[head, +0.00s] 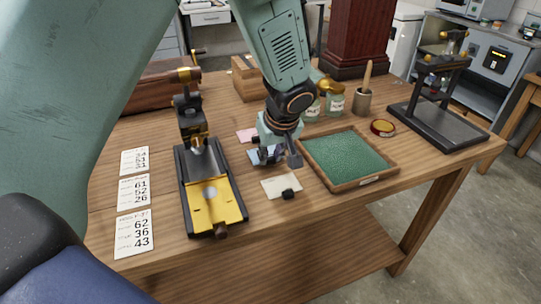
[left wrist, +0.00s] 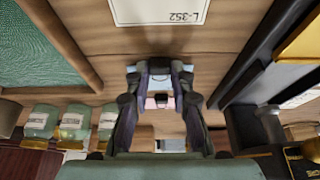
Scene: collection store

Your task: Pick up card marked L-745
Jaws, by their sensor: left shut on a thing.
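My left gripper (head: 276,157) is low over the table between the brass-and-black press and the green tray. It is shut on a light blue card (head: 256,157), which also shows between the fingertips in the left wrist view (left wrist: 160,64). The fingers hide much of this card, and I cannot read a mark on it. A pink card (head: 246,135) lies just behind it. A cream card (head: 281,184) with a black clip lies in front; in the left wrist view this card (left wrist: 172,10) reads L-352. No mark L-745 is readable. My right gripper is not in view.
The yellow-bedded press (head: 228,205) stands left of the gripper. The wooden tray (head: 349,184) with a green surface is close on the right. Number sheets (head: 134,193) lie at the left. Jars (head: 335,103) and a dark stand (head: 445,128) are further back.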

